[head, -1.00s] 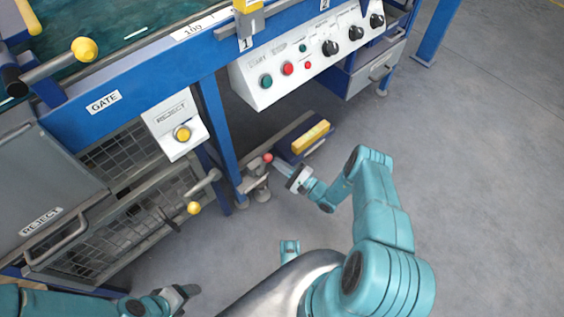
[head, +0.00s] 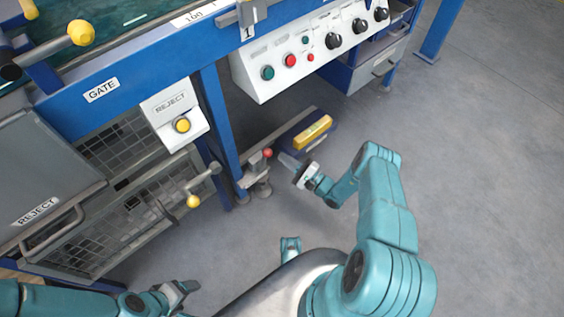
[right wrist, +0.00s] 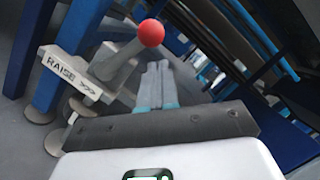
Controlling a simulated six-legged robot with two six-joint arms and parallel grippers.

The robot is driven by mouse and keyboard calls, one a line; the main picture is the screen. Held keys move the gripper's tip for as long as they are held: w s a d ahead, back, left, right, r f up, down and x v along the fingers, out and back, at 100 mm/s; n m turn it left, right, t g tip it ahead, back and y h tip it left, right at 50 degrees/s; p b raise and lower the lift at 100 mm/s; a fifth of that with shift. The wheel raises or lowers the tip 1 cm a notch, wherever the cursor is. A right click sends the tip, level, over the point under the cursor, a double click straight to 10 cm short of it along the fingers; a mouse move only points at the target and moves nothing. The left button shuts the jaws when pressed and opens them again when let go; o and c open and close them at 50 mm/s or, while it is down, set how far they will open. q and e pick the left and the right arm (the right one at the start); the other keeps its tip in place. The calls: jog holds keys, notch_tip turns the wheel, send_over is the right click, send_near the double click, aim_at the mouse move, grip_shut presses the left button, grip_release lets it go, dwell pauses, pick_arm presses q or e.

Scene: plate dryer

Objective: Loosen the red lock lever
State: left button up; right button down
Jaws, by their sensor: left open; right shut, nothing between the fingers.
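The red ball knob (head: 267,153) tops a short grey lever low at the machine's leg. In the right wrist view the knob (right wrist: 151,33) stands at upper middle, its grey shaft (right wrist: 118,61) slanting down left to a plate marked "RAISE >>" (right wrist: 70,75). My right gripper (head: 284,159) is shut and empty, just right of the knob in the head view. Its fingers (right wrist: 159,84) appear below and slightly right of the knob in the wrist view, with no clear contact. My left gripper (head: 182,288) is open and empty at the bottom left, away from the lever.
A yellow-topped blue block (head: 312,133) lies near the right gripper. The blue machine leg (head: 218,120) stands left of the lever. A yellow-knobbed handle (head: 193,201) juts from the reject cage. The control panel (head: 275,68) overhangs behind. Open floor (head: 480,190) lies right.

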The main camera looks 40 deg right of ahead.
pick_arm(q)
jog(key=shift+s+d+r+p, duration=0.1)
jog(key=shift+s+r+p, duration=0.15)
jog(key=shift+p, duration=0.8)
pick_arm(e)
jog(key=d+v, duration=0.1)
jog(key=v, duration=1)
jog(key=shift+f, duration=0.3)
jog(key=shift+w, duration=0.1)
